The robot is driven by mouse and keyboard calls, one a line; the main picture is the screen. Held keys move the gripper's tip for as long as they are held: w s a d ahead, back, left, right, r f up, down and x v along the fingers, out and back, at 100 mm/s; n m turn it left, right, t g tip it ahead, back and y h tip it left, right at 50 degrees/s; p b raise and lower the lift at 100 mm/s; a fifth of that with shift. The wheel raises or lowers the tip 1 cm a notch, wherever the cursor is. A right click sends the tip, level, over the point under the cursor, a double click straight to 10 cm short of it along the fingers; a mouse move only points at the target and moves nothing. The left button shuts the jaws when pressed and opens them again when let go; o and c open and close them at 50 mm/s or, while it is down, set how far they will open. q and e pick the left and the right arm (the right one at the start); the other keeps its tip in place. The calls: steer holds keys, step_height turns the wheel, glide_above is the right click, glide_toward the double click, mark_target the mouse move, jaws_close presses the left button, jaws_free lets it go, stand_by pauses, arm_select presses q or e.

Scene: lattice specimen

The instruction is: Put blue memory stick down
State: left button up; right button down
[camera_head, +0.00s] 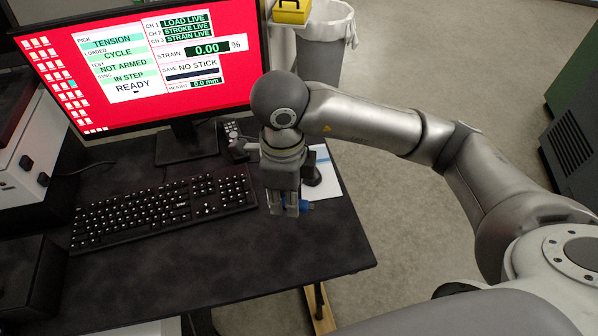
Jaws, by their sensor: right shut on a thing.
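My right gripper (284,208) points down over the right part of the dark desk (290,250), just right of the keyboard. It is shut on the blue memory stick (305,205), whose blue end shows at the right of the fingertips. The rest of the stick is hidden by the fingers. I cannot tell whether the stick touches the desk top. My left gripper is not in view.
The black keyboard (163,208) lies left of the gripper. The monitor (135,60) stands behind it and reads "NO STICK". A white sheet (325,178) and a dark upright object (311,170) are behind the gripper. The desk's front right is clear. A bin (322,50) stands beyond.

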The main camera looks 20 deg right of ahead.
steer(key=shift+w+m, duration=0.15)
steer(key=shift+m, duration=0.15)
steer(key=w+f+p, duration=0.1)
steer(key=w+f, duration=0.2)
steer(key=w, duration=0.1)
steer(key=w+d+f, duration=0.1)
steer(key=w+f, duration=0.2)
steer(key=w, duration=0.1)
steer(key=w+f+p, duration=0.1)
steer(key=w+f, duration=0.2)
steer(key=w, duration=0.1)
steer(key=shift+w+d+p, duration=0.35)
steer(key=shift+w+d, duration=0.05)
steer(key=shift+w+f, duration=0.4)
steer(key=shift+f, duration=0.15)
step_height(320, 180, down, 3)
steer(key=shift+r, duration=0.2)
steer(key=shift+f, duration=0.2)
